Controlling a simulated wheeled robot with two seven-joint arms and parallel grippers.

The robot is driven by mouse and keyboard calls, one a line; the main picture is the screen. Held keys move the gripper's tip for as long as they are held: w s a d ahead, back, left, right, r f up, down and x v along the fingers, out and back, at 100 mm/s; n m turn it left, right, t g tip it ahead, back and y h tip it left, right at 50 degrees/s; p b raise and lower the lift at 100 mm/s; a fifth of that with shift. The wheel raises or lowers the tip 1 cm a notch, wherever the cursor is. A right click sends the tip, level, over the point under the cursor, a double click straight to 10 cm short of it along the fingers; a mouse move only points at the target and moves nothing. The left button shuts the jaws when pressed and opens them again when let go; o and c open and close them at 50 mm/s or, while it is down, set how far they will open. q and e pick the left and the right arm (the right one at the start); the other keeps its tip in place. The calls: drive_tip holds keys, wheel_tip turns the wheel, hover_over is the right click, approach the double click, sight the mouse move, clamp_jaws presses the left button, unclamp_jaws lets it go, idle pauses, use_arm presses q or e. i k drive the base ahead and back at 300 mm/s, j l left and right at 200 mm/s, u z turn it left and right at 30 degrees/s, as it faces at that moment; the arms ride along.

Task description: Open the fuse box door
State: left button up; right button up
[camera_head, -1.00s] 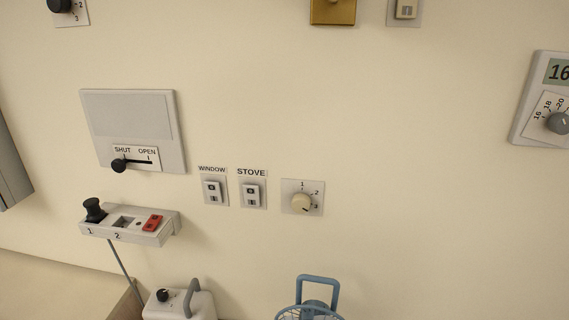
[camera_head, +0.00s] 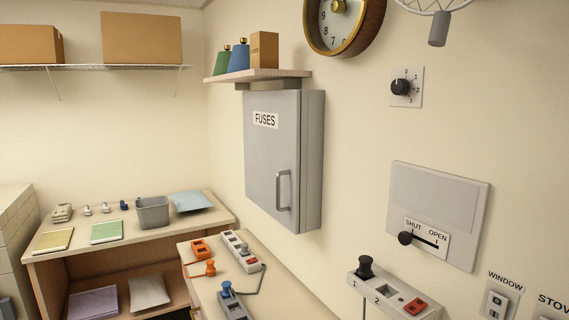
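The fuse box (camera_head: 312,160) is a grey metal cabinet on the wall, near the middle of the head view. Its door (camera_head: 262,165) faces left and carries a "FUSES" label (camera_head: 265,120). The door looks closed, flush with the cabinet body. A vertical bar handle (camera_head: 283,190) sits on the lower right part of the door, near its right edge. Neither of my grippers shows in the view.
A small shelf (camera_head: 262,75) with bottles and a box hangs just above the cabinet. Below stands a table (camera_head: 205,290) with power strips and plugs. A desk (camera_head: 215,217) stands at left. A vent panel (camera_head: 435,205) and a socket strip (camera_head: 393,292) are at right.

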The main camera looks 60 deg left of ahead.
sight(271, 119)
drive_tip(key=u, duration=1.9)
